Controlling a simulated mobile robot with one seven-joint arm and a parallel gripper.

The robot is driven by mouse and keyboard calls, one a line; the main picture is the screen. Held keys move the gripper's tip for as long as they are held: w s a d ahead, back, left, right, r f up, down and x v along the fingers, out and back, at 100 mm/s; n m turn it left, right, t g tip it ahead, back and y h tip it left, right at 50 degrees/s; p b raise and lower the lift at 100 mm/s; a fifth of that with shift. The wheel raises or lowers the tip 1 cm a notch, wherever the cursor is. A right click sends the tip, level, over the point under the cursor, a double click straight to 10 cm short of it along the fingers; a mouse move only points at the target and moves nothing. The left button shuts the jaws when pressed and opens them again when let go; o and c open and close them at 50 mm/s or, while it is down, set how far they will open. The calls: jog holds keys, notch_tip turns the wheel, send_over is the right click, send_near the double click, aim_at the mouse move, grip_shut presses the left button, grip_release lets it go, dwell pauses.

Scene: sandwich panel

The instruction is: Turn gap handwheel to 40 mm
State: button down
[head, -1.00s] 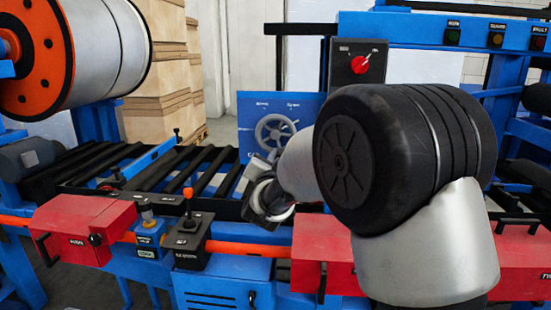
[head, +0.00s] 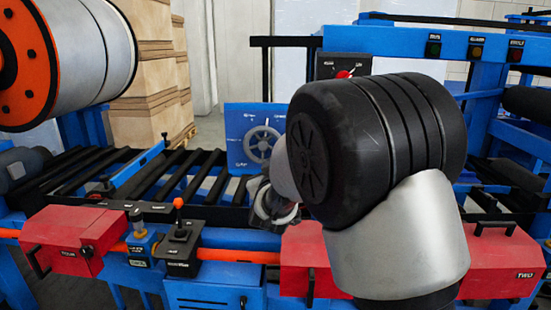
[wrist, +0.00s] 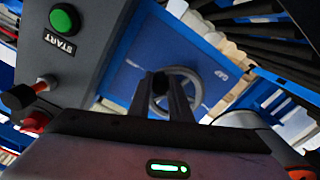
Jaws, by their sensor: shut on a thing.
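The grey spoked gap handwheel (head: 260,143) is mounted on a blue panel (head: 237,118) behind the roller bed, with its lower part close to my wrist. In the wrist view the handwheel (wrist: 187,73) lies straight ahead, partly behind my fingers. My gripper (wrist: 166,98) has its fingers close together, shut on a dark knob (wrist: 160,82) in front of the wheel's rim, which looks like the wheel's handle. In the head view my fingertips are not clear, and my arm stands close to the wheel. The gap scale is too small to read.
A grey box with a green START button (wrist: 65,18) is close on the left in the wrist view. Red boxes (head: 72,240), an orange-tipped lever (head: 178,203) and black rollers (head: 150,180) are in front. A large orange-flanged drum (head: 30,80) stands at the upper left.

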jog(key=r+n+p, duration=0.2)
jog(key=shift+d+n, duration=0.25)
jog(key=shift+n, duration=0.15)
jog(key=shift+r+n+p, duration=0.4)
jog(key=shift+n+p, duration=0.35)
jog(key=shift+n, duration=0.25)
jog(key=shift+r+n+p, duration=0.4)
jog(key=shift+n+p, duration=0.3)
jog(key=shift+n, duration=0.3)
jog(key=shift+a, duration=0.1)
jog(key=c, duration=1.6)
grip_release()
jog(key=shift+c, duration=0.2)
jog(key=shift+f, duration=0.1)
jog(key=s, duration=1.7)
jog(key=shift+s+a, duration=0.2)
jog(key=shift+a, duration=0.1)
